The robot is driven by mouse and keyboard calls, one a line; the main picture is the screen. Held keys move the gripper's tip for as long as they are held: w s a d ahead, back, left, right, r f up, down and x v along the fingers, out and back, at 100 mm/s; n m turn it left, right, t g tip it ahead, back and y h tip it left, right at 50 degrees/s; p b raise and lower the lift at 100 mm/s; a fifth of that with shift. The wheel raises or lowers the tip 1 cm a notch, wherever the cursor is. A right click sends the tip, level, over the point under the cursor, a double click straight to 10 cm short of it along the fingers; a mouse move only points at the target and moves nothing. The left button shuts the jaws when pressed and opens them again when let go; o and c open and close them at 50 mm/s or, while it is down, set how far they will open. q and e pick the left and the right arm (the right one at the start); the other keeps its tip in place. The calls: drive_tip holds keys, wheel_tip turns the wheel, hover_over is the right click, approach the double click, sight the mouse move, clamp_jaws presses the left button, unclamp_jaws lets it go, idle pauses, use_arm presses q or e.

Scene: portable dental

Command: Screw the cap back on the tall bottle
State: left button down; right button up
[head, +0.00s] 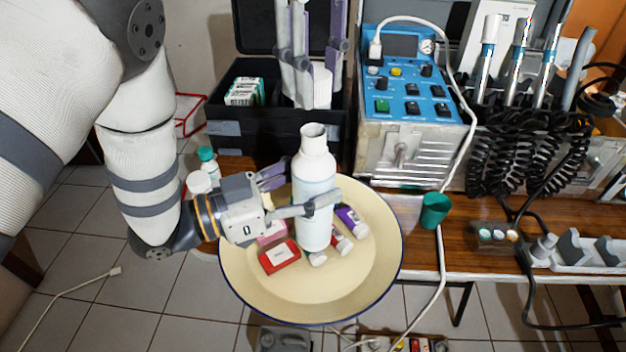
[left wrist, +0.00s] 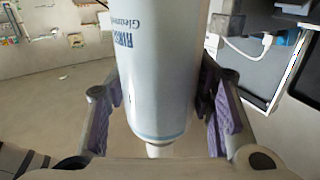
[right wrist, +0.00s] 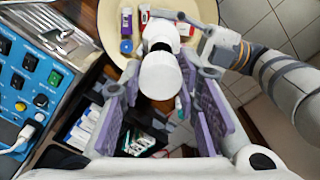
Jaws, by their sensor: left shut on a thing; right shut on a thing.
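My right gripper (head: 308,85) reaches down from above and is shut on the white cap (head: 320,90). The cap is above and slightly behind the bottle mouth in the head view, apart from it. In the right wrist view the cap (right wrist: 160,76) covers part of the bottle (right wrist: 161,36).
The cream basin (head: 350,290) holds a red box (head: 279,257) and several small tubes. Behind stand an open black case (head: 230,142) and a blue-panelled unit (head: 410,140). A green cup (head: 435,209) and a small teal-capped bottle (head: 208,166) stand beside the basin.

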sight(315, 125)
idle(0.3)
drive_tip(key=shift+f, duration=2)
drive_tip(key=shift+f, duration=0.9)
drive_tip(key=shift+f, duration=0.55)
